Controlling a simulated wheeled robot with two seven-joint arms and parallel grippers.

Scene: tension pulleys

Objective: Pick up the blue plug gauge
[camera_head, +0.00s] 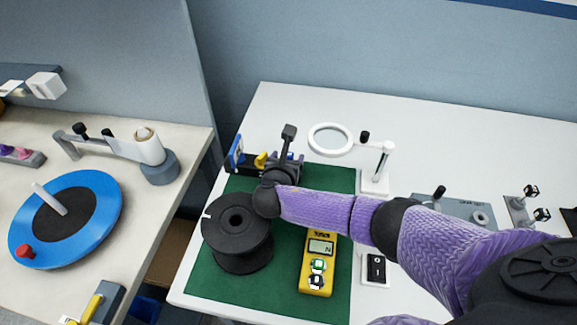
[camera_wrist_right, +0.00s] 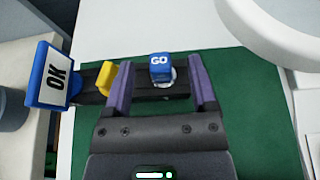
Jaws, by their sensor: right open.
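The blue plug gauge (camera_wrist_right: 160,68), marked GO on its top, stands upright in a black rack (camera_wrist_right: 90,97) in the right wrist view. My right gripper (camera_wrist_right: 157,86) is open, with a purple finger on each side of the gauge and a visible gap to it. In the head view my right gripper (camera_head: 287,158) is over the rack at the back of the green mat, and its wrist hides most of the rack and the gauge. My left gripper is not in view.
A blue-framed OK sign (camera_wrist_right: 50,77) and a yellow piece (camera_wrist_right: 106,76) stand left of the gauge. A magnifier (camera_head: 331,140) stands to the right. A black spool (camera_head: 237,235) and a yellow meter (camera_head: 319,265) are on the mat (camera_head: 210,288).

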